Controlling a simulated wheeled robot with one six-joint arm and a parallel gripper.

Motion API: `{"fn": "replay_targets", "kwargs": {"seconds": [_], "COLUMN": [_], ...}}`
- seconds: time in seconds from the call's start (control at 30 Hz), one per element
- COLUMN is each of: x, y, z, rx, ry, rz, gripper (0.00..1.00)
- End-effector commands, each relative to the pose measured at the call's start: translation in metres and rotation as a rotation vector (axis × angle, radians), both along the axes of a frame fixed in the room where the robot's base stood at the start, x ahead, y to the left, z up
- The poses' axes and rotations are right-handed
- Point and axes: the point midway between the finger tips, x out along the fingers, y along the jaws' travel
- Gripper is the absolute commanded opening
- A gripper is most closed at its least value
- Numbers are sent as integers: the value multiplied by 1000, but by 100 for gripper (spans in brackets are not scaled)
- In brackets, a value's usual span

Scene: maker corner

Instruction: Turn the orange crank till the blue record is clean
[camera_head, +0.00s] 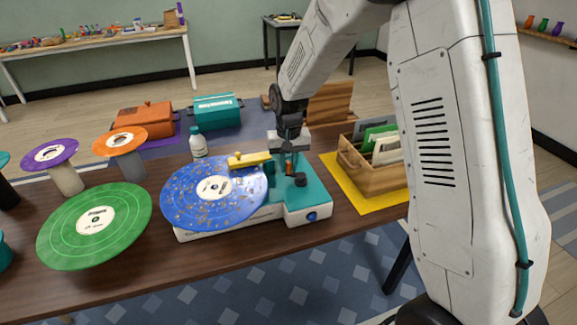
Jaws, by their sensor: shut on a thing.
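The blue record (178,198) lies flat on a white and teal machine (312,205), with brownish specks scattered over its face around a white label (214,188). A yellow bar (250,160) reaches from the machine over the record's far edge. My gripper (290,166) points down over the teal part of the machine, right of the record. It is shut on the orange crank (290,169), of which only a small orange piece shows between the fingers. The rest of the crank is hidden by the gripper.
A green record (70,240) stands at the left, with purple (70,151) and orange (102,146) records on stands behind. A white bottle (198,146) is behind the blue record. A wooden crate (375,178) on a yellow mat (355,200) is close on the right.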

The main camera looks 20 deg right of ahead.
Motion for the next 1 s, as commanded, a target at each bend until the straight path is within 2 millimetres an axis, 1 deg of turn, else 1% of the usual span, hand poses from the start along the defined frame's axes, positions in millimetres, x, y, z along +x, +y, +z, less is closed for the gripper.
{"fn": "replay_targets", "kwargs": {"seconds": [0.1, 0.6, 0.8, 1.0], "x": [5, 14, 16, 16], "y": [-3, -18, -23, -27], "z": [1, 1, 1, 1], "rx": [1, 0, 1, 1], "ry": [-2, -3, -3, -2], "rz": [-111, -578, -731, -839], "gripper": [0, 0, 0, 0]}}
